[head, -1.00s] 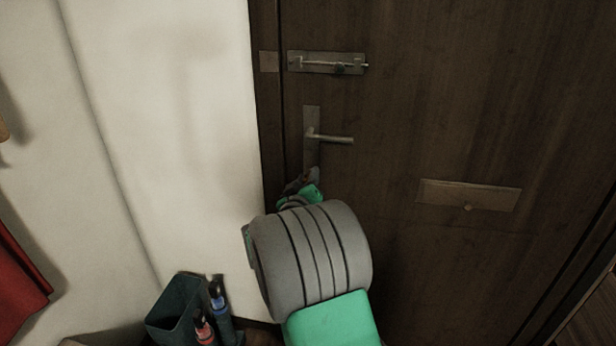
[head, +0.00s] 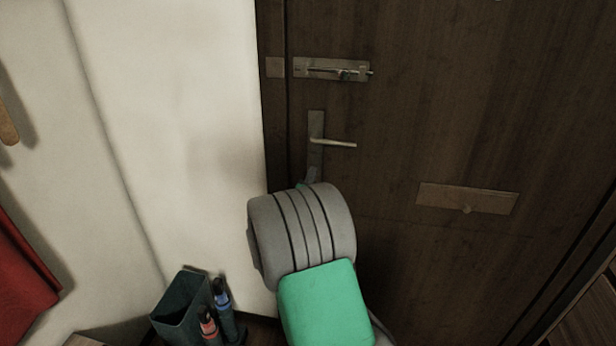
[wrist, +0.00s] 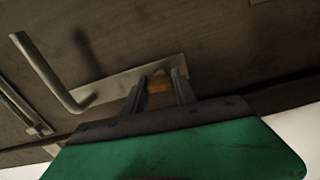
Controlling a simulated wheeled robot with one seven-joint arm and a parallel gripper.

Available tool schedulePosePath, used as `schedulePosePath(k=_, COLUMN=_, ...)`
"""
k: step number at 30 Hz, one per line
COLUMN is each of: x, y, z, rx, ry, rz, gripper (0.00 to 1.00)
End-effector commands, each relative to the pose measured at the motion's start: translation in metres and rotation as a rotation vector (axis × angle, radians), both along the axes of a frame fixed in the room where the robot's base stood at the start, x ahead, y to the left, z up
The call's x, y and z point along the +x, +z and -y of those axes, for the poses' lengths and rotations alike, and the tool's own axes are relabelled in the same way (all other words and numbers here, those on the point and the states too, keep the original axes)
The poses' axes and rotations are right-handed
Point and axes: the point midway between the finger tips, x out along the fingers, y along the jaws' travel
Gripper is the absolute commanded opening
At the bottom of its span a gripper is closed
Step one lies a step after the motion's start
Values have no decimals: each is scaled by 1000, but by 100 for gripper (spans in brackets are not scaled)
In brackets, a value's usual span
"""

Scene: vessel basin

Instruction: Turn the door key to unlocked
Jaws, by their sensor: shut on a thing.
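The dark wooden door (head: 430,110) is closed in the head view. Its lever handle (head: 336,143) sticks out to the right from an upright metal plate (head: 316,125). In the wrist view the handle (wrist: 45,70) and plate (wrist: 112,88) appear turned sideways. My gripper (wrist: 161,77) is at the plate's end away from the lever, its fingers on either side of a small brass-orange piece, the key (wrist: 159,87). It is shut on the key. In the head view my arm hides the key, the lock and the fingers. Which way the key is turned is hard to tell.
A slide bolt (head: 332,69) sits above the handle, and a metal letter plate (head: 467,198) lies to the right. A pale wall (head: 170,130) is close on the left. A dark holder (head: 182,308) with bottle-like items stands low left, by red cloth (head: 22,270).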

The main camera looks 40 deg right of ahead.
Motion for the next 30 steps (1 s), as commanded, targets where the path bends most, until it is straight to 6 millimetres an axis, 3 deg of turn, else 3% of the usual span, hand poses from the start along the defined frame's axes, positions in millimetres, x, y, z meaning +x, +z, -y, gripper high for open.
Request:
schedulePosePath(k=23, x=-4, y=6, z=7, rx=-67, ry=-3, rz=-69, gripper=0)
schedulePosePath(k=24, x=-5, y=7, z=7, rx=-67, ry=-3, rz=-69, gripper=36)
schedulePosePath(k=30, x=-5, y=4, z=7, rx=-63, ry=-2, rz=-71, gripper=52)
